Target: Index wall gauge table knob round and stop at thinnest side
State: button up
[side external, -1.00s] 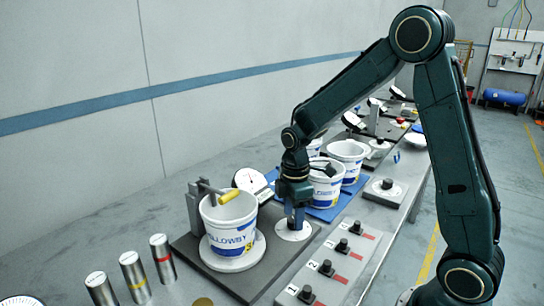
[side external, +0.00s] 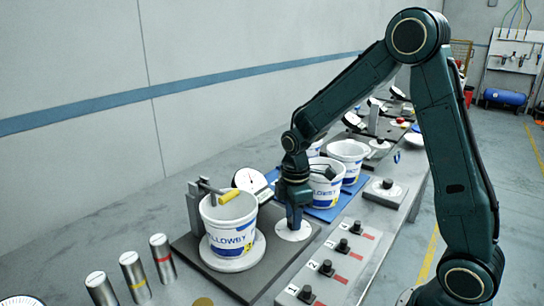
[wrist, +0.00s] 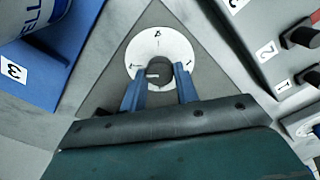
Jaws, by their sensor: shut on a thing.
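My gripper (side external: 293,218) points down at the white index dial (side external: 294,232) on the dark gauge base and is shut on its knob. In the wrist view the blue fingers (wrist: 160,80) stand either side of the dark round knob (wrist: 155,75), with the marked white dial (wrist: 160,47) around it. A white tub (side external: 230,225) with blue lettering and a yellow patch stands upright on the round turntable (side external: 233,259) left of the knob. A yellow-tipped arm (side external: 228,197) reaches over its rim. The gauge's round face (side external: 248,181) is behind; its needle is too small to read.
A grey panel with numbered black knobs (side external: 326,266) lies close in front. More white tubs (side external: 325,185) stand on a blue mat (side external: 331,211) behind my gripper. Several metal cylinders (side external: 132,275) stand at the left. A small box with a knob (side external: 384,190) sits at the right.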

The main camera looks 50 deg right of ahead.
jog(key=shift+m, duration=0.4)
jog(key=m, duration=0.8)
jog(key=shift+r, duration=0.1)
jog(key=m, duration=0.4)
jog(key=shift+m, duration=0.3)
jog(key=m, duration=0.4)
jog(key=shift+d, duration=0.1)
jog(key=shift+m, duration=0.3)
jog(key=o, duration=1)
notch_tip(320, 180, up, 14)
jog(key=shift+f, duration=0.1)
